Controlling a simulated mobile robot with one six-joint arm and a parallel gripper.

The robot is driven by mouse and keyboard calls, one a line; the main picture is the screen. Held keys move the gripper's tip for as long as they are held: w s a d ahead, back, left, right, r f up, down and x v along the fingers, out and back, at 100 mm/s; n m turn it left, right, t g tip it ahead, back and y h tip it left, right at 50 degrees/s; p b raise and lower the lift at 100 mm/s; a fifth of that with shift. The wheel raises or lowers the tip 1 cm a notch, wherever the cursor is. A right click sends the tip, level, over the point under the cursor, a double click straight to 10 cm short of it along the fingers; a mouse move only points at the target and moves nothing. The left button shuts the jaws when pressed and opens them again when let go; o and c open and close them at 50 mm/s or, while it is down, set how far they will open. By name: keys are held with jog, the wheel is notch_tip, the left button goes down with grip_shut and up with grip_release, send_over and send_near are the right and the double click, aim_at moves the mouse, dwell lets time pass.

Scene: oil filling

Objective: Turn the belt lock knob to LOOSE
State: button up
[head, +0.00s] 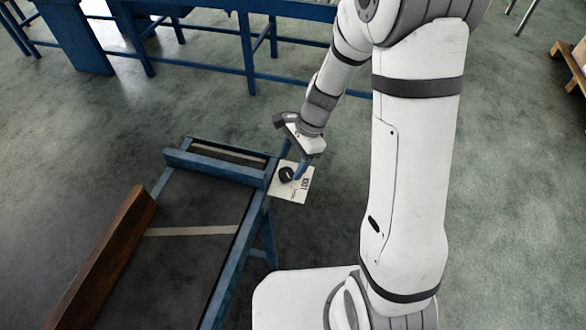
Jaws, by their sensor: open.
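The belt lock knob (286,174) is small and black. It sits on a white plate (291,195) at the right corner of the blue conveyor frame. Dark lettering that looks like LOCK is on the plate to the right of the knob; no LOOSE mark is readable. The knob's pointing direction is too small to tell.
The conveyor's dark belt (185,270) has a pale stripe and lies left of the plate. A brown wooden beam (105,255) runs along its left side. A blue bench frame (245,50) stands at the back. A wooden pallet (573,62) is at far right. The grey floor between is clear.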

aim_at(286, 173)
jog(key=shift+x, duration=1.85)
